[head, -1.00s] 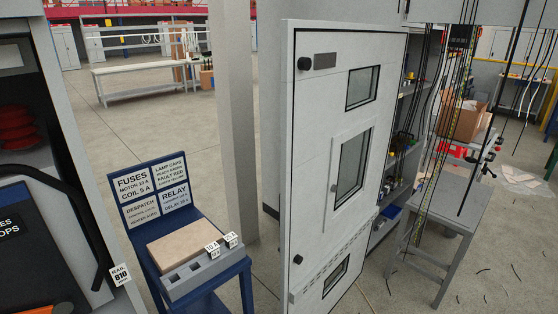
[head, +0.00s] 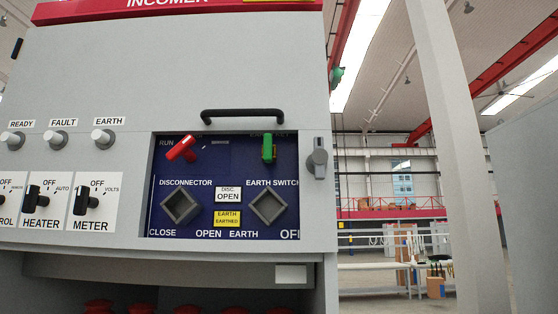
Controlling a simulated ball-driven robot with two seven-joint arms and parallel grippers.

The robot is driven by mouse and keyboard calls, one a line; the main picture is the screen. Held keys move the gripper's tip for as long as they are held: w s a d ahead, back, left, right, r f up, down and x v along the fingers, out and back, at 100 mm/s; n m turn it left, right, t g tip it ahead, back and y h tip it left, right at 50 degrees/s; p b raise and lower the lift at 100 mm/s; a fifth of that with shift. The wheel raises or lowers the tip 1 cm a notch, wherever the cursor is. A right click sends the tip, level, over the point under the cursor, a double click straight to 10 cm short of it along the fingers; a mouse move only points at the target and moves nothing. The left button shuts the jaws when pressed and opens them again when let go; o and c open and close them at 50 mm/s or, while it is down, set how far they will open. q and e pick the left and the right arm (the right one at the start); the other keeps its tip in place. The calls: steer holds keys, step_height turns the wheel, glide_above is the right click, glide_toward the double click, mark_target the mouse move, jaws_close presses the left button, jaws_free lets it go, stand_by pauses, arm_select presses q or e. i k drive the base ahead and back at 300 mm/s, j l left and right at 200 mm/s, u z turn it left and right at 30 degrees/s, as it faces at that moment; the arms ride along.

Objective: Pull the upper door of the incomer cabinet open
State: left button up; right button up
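The incomer cabinet (head: 180,75) fills the left and middle of the head view, with a red INCOMER header (head: 170,8) on top. Its upper door shows as a grey panel with a black bar handle (head: 242,114) near its lower right. Below the handle is a blue panel (head: 225,170) with a red lever (head: 181,149), a green lever (head: 268,148), two square sockets and labels reading DISC. OPEN and EARTH EARTHED. A grey knob (head: 318,157) sits at the right edge. The upper door looks shut. Neither gripper is in view.
Indicator knobs (head: 56,138) and HEATER and METER switches (head: 82,200) stick out at the left. Red parts show in the open space below. A grey column (head: 458,150) stands to the right, with a white bench (head: 375,266) behind and open floor around it.

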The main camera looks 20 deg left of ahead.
mark_target(83, 103)
steer(key=u, duration=1.6)
